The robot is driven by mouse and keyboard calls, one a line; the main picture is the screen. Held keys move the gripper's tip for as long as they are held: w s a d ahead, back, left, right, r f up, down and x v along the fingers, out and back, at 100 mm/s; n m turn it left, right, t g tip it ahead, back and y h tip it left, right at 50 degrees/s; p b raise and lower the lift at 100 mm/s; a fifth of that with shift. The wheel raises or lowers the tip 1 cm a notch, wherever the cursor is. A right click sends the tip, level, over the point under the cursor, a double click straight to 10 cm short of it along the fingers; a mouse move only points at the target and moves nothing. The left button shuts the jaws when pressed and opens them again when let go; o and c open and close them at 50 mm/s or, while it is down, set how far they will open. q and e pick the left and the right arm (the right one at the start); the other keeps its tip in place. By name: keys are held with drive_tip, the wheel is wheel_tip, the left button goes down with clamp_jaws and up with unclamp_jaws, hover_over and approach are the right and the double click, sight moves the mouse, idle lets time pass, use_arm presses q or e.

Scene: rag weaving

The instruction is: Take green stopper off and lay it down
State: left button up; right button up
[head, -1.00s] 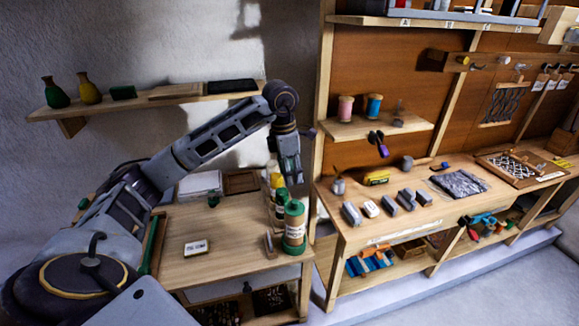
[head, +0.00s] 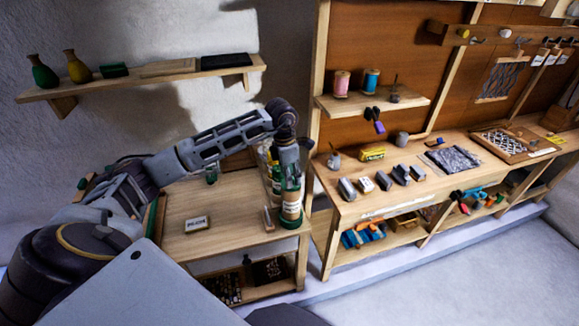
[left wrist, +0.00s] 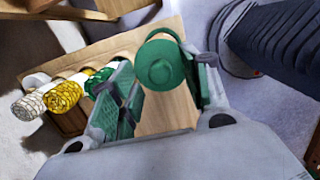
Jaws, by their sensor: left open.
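The bottle (head: 291,210) with a pale label and green base band stands upright at the right front corner of the small wooden table. My left gripper (head: 289,182) points down over its top, which the fingers mostly hide in the head view. In the left wrist view the round green stopper (left wrist: 162,66) shows from above, between the two green-padded fingers of the left gripper (left wrist: 160,95). The fingers are open, with the stopper nearer the right-hand finger; contact cannot be told. My right gripper is not in view.
Yellow (left wrist: 63,95), white (left wrist: 30,105) and green-topped containers stand close by in a row. A small labelled block (head: 197,223) lies on the small table (head: 225,240), with bare wood around it. A workbench with several tools stands to the right.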

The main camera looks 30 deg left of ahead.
use_arm(q)
drive_tip(key=shift+f, duration=0.4)
drive_tip(key=shift+c, duration=0.5)
clamp_jaws()
